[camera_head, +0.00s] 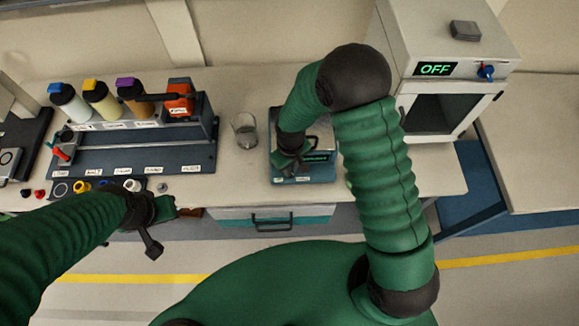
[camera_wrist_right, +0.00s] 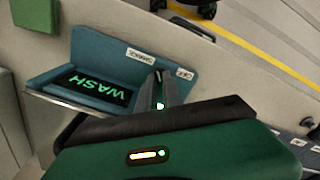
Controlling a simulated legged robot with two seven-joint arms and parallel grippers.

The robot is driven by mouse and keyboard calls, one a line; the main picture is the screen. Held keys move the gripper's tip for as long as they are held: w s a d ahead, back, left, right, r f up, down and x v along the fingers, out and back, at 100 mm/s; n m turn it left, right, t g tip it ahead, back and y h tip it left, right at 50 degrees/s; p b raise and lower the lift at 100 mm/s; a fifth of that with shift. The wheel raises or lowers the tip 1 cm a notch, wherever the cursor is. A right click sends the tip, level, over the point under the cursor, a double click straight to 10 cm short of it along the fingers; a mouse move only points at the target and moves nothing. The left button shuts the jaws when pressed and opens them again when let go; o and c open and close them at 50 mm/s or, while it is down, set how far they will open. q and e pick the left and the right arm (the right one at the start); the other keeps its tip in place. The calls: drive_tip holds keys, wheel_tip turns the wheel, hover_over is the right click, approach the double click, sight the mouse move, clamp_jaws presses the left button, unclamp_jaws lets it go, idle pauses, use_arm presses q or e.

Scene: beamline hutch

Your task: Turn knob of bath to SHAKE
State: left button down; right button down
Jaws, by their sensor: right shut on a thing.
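The bath (camera_head: 325,165) is a small blue-grey unit with a lit display on the bench, partly hidden by my right arm. In the right wrist view its display (camera_wrist_right: 100,90) reads WASH in green, upside down. Two small white labels (camera_wrist_right: 140,56) lie on its front panel; one seems to read OFF, the other is hard to read. My right gripper (camera_head: 291,162) is at the bath's front. It also shows in the wrist view (camera_wrist_right: 163,88), shut on the knob, which its fingers hide. My left gripper (camera_head: 155,222) hangs near the bench's front edge, its jaw opening unclear.
A glass beaker (camera_head: 244,130) stands left of the bath. A rack (camera_head: 135,160) with several capped bottles is farther left. A white cabinet (camera_head: 443,60) with an OFF display and a blue knob (camera_head: 486,72) stands right of my arm.

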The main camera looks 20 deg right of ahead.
drive_tip(key=shift+s+f+n, duration=0.15)
drive_tip(key=shift+s+n, duration=0.2)
drive_tip(key=shift+n, duration=0.25)
drive_tip(key=c, duration=1.5)
unclamp_jaws()
drive_tip(key=shift+d, duration=0.1)
drive_tip(key=shift+c, duration=0.2)
drive_tip(key=shift+w, duration=0.1)
wheel_tip(320, 180, up, 17)
drive_tip(key=shift+w+b, duration=0.1)
drive_tip(key=shift+b, duration=0.5)
